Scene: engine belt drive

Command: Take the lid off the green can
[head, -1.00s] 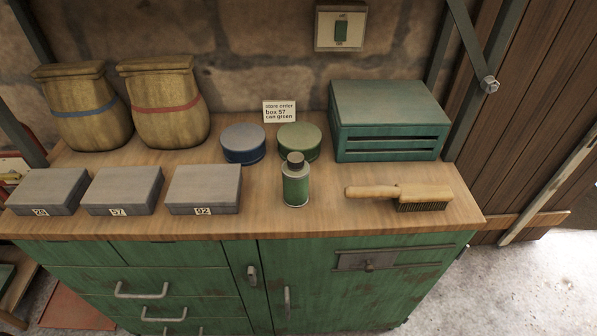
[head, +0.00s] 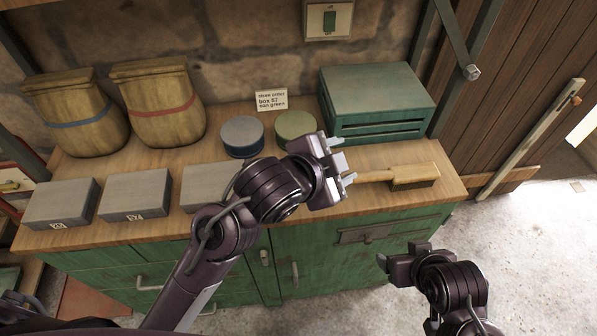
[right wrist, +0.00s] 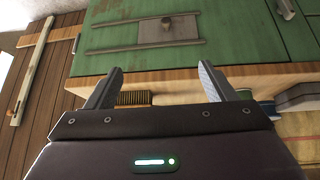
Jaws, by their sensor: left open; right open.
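The round green can (head: 296,129) stands on the bench, beside the blue can, with its flat lid on. The small green bottle with a dark cap, seen earlier in front of it, is hidden behind my left arm. My left gripper (head: 341,161) is open and empty, in front of and to the right of the green can, apart from it. My right gripper (head: 400,260) is low at the right, in front of the cabinet. In the right wrist view its two fingers (right wrist: 160,72) are spread with nothing between them.
A blue can (head: 242,136) stands left of the green one. A sign (head: 271,99) reads "box 57, can green". A teal crate (head: 377,95), a brush (head: 412,177), two sacks (head: 159,104) and grey boxes (head: 134,195) are on the bench.

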